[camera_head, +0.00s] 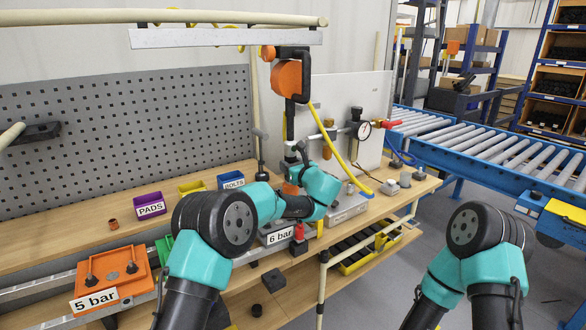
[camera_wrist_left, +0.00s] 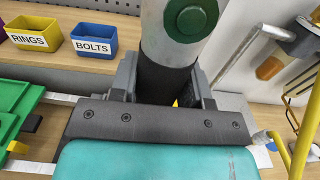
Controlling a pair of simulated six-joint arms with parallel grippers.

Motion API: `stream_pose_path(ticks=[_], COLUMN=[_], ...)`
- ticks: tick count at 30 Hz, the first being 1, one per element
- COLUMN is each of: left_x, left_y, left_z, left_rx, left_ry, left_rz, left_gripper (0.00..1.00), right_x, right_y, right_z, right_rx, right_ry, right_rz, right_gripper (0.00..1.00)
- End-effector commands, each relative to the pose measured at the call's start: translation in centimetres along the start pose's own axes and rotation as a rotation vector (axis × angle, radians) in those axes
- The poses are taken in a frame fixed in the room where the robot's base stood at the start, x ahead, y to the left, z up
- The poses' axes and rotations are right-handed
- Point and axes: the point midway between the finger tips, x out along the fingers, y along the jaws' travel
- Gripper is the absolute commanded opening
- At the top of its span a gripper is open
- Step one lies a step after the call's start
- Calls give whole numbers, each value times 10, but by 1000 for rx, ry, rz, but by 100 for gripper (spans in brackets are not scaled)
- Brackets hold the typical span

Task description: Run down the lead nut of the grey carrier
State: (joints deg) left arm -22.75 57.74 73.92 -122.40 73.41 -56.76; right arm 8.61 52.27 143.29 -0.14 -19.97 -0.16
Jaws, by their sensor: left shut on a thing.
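My left gripper (camera_wrist_left: 165,84) is shut on the dark grip of a hanging nut-driving tool (camera_wrist_left: 178,48). The tool has a grey body with a green round button. Its lower end is hidden in the left wrist view. In the head view, it hangs below an orange and black unit (camera_head: 289,78), and my left wrist partly hides it. A grey carrier labelled 6 bar (camera_head: 276,237) sits on the rails below my left forearm, mostly covered by it. Its lead nut cannot be made out. My right arm shows at the right, but its gripper is out of frame.
An orange carrier labelled 5 bar (camera_head: 112,275) sits on the rails at the left. PADS (camera_head: 150,205) and BOLTS (camera_head: 231,180) bins stand behind. A yellow hose (camera_head: 335,147) and a gauge (camera_head: 363,130) are right of the tool. A roller conveyor (camera_head: 490,150) lies further right.

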Motion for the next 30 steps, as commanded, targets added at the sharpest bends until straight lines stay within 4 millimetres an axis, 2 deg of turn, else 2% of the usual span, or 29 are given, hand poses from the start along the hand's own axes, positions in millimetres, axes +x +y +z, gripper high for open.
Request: stream_pose_path(ticks=[10, 30], left_x=[0, 0], left_y=[0, 0], left_z=[21, 26], left_rx=[-1, -1], left_ry=[0, 0], left_rz=[1, 0], left_gripper=[15, 15], right_x=[0, 0], right_y=[0, 0], right_z=[0, 0], right_rx=[0, 0], right_ry=[0, 0], right_rz=[0, 0], right_gripper=[43, 43])
